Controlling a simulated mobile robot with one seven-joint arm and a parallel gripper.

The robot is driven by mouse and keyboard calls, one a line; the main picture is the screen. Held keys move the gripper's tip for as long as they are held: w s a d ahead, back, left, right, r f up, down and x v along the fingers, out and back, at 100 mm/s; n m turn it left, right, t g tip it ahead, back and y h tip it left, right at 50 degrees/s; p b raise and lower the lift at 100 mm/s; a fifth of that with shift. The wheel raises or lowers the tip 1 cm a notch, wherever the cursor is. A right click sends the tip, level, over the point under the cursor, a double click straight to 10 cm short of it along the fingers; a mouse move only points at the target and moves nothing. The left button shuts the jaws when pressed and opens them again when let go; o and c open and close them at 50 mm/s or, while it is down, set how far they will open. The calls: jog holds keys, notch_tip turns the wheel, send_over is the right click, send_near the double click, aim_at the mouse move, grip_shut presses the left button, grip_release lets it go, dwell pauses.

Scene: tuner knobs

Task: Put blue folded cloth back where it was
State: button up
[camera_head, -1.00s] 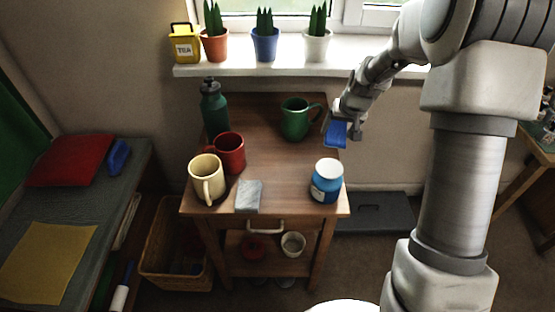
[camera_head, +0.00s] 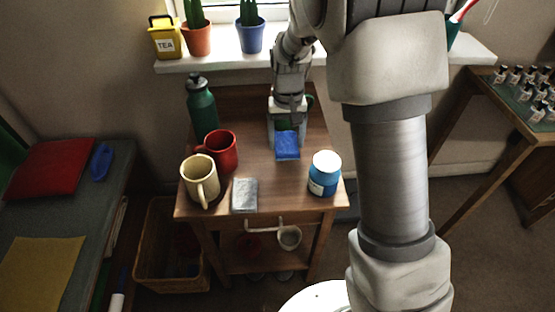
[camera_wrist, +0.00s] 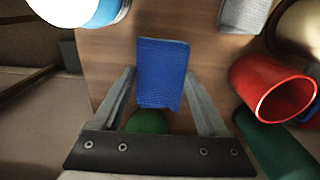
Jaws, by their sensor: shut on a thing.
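The blue folded cloth (camera_head: 287,146) is held in my gripper (camera_head: 285,134) over the back middle of the small wooden table (camera_head: 250,170). In the wrist view the cloth (camera_wrist: 162,73) sticks out beyond the two fingers of my gripper (camera_wrist: 160,92), which close on its sides. I cannot tell whether the cloth touches the table top. A grey folded cloth (camera_head: 245,195) lies at the table's front edge, between the cream mug and the blue jar. The green mug is mostly hidden behind my gripper in the head view.
A red mug (camera_head: 221,150), cream mug (camera_head: 200,180) and green bottle (camera_head: 201,105) stand on the table's left. A blue jar with a white lid (camera_head: 325,173) stands front right. The table's middle is clear.

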aim_at(278, 165)
jog(key=shift+s+a+f+b, duration=0.2)
jog(key=shift+a+f, duration=0.2)
jog(key=shift+a, duration=0.2)
jog(key=shift+s+a+f+b, duration=0.1)
jog(key=shift+s+a+f, duration=0.05)
jog(key=shift+a+f, duration=0.35)
notch_tip(278, 165, down, 4)
jog(key=shift+r+b, duration=0.1)
jog(key=shift+b, duration=0.8)
jog(key=shift+r, duration=0.1)
jog(key=o, duration=1.1)
